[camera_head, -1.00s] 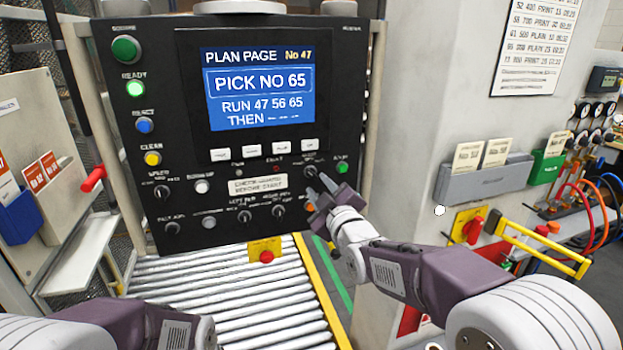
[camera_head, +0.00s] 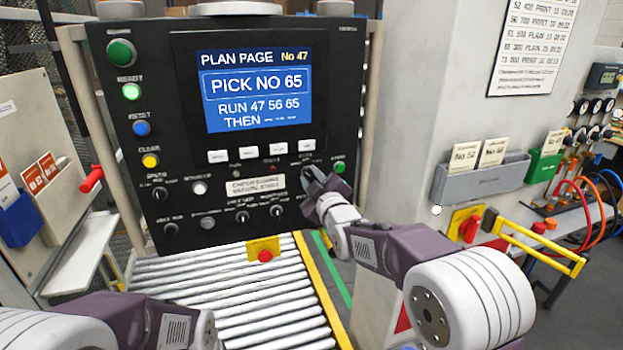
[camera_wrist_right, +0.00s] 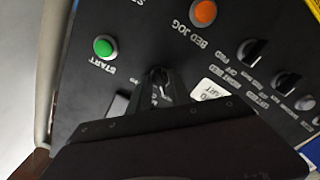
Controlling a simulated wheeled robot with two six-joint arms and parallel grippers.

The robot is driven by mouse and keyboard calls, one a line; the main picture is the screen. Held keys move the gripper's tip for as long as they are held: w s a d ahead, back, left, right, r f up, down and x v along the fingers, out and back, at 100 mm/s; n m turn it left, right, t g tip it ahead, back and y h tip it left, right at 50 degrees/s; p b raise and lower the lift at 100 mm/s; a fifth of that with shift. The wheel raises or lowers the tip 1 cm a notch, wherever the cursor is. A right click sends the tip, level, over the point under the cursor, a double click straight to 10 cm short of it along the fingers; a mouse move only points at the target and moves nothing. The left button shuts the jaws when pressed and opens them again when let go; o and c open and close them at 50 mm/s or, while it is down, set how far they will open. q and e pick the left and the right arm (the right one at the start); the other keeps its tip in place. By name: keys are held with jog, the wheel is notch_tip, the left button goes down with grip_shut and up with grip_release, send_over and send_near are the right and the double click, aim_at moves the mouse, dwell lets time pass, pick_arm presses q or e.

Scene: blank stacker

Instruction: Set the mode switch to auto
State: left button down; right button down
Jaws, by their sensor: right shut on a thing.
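The black control panel (camera_head: 230,235) stands in front of me with a lit screen. The mode switch (camera_head: 306,172) appears to be the dark rotary knob at the panel's right, left of the green start button (camera_head: 339,168). Its small label is too blurred to read. My right gripper (camera_head: 314,183) is at this knob and shut on it; the fingers cover most of it. In the right wrist view the fingertips (camera_wrist_right: 157,86) close around the knob, beside the start button (camera_wrist_right: 103,47). Which position the switch points to is hidden. My left arm shows low at the left, its gripper out of view.
An orange bed jog button (camera_wrist_right: 203,12) and other black knobs (camera_wrist_right: 252,52) sit close to the gripper. A roller conveyor (camera_head: 220,290) runs below the panel. A yellow box with a red button (camera_head: 264,252) hangs under it. A grey pillar (camera_head: 425,120) stands right.

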jog(key=m+b, duration=0.3)
jog(key=shift+f+m, duration=0.25)
jog(key=shift+m, duration=0.15)
jog(key=m+b, duration=0.6)
jog(key=m, duration=0.7)
jog(key=shift+a+r+m, duration=0.1)
jog(key=shift+r+m, duration=0.05)
jog(key=shift+m, duration=0.25)
jog(key=c, duration=1.5)
grip_release()
jog(key=shift+s, duration=0.1)
